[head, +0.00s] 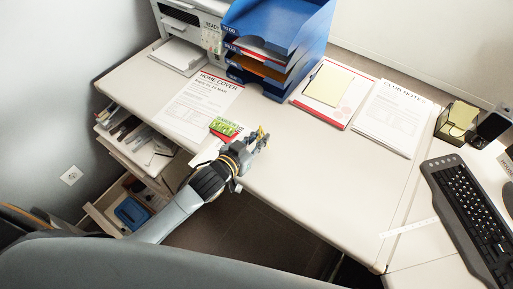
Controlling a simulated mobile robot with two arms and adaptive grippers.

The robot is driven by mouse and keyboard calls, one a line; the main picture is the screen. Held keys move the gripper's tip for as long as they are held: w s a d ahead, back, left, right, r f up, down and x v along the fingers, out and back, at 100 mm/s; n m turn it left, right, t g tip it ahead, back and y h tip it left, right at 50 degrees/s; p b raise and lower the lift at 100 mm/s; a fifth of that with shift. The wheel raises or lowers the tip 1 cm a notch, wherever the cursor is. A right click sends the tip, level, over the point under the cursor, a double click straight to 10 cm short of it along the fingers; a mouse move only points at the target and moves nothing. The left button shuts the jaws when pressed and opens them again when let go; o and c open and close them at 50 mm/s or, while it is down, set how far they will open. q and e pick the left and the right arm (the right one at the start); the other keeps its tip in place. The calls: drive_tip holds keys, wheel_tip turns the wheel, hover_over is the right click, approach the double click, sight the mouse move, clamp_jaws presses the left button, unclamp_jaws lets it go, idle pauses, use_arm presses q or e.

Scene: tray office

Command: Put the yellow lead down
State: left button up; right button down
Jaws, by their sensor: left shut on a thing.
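My left gripper (258,141) is over the near edge of the white desk (300,172), its arm coming in from the lower left. It is shut on a small yellow thing, the yellow lead (262,132), of which only a little shows between the fingers. The rest of the lead is hidden by the gripper. I cannot tell whether the lead touches the desk. My right gripper is not in view.
A green and yellow packet (224,127) lies left of the gripper, by a printed sheet. Blue stacked trays (285,42) stand behind, with a clipboard (316,98) and papers to the right. A keyboard (470,205) lies far right. Open drawers are below left. The desk right of the gripper is clear.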

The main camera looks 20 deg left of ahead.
use_arm(q)
drive_tip(key=shift+s+f, duration=0.2)
drive_tip(key=shift+f, duration=0.1)
drive_tip(key=shift+s+a+f, duration=0.1)
drive_tip(key=shift+s+f, duration=0.05)
drive_tip(key=shift+f, duration=0.8)
drive_tip(key=shift+s+a+f, duration=0.1)
drive_tip(key=shift+s+f, duration=0.05)
drive_tip(key=shift+f, duration=0.75)
drive_tip(key=shift+f, duration=0.15)
drive_tip(key=o, duration=0.8)
drive_tip(key=shift+c, duration=0.2)
